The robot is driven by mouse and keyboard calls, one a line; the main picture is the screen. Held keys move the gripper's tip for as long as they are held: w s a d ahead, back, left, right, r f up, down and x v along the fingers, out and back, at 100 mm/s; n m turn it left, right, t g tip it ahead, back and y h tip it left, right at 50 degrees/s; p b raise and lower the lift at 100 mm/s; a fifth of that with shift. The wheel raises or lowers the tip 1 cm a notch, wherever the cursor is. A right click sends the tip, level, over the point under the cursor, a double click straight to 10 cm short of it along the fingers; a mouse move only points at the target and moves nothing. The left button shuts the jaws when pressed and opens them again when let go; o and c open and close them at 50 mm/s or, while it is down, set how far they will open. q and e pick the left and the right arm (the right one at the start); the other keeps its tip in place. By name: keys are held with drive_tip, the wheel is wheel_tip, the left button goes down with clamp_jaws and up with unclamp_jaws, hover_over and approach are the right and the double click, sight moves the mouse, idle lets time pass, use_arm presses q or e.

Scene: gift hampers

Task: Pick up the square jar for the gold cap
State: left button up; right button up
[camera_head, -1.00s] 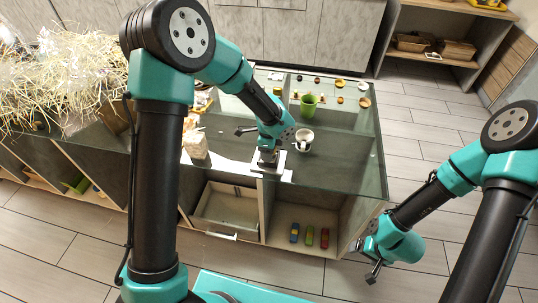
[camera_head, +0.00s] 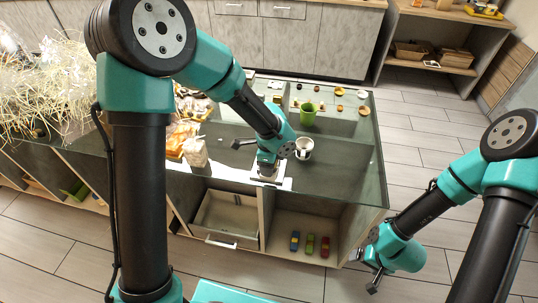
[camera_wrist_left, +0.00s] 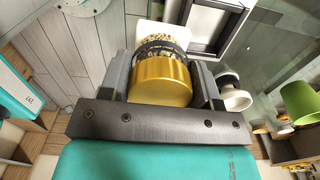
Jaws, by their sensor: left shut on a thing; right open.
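My left gripper (camera_head: 266,168) is shut over a white plate (camera_head: 285,183) at the front of the glass counter. In the left wrist view, the left gripper (camera_wrist_left: 163,90) has one finger on each side of a jar with a round gold cap (camera_wrist_left: 160,82). The jar's body (camera_wrist_left: 162,46) shows a dark band and speckled contents beyond the cap. I cannot tell whether the body is square, or whether it touches the white plate (camera_wrist_left: 163,27). My right gripper (camera_head: 371,277) is open and empty, off the counter's right side.
A pale bag (camera_head: 195,152) and other packages are to the left. Several small items line the counter's back. The glass top (camera_head: 345,170) is clear at the right.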

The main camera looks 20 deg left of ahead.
use_arm(q)
drive_tip(key=s+d+r, duration=0.1)
drive_tip(key=s+d, duration=0.2)
drive_tip(key=s, duration=0.6)
drive_tip(key=shift+s, duration=0.4)
drive_tip(key=shift+a, duration=0.1)
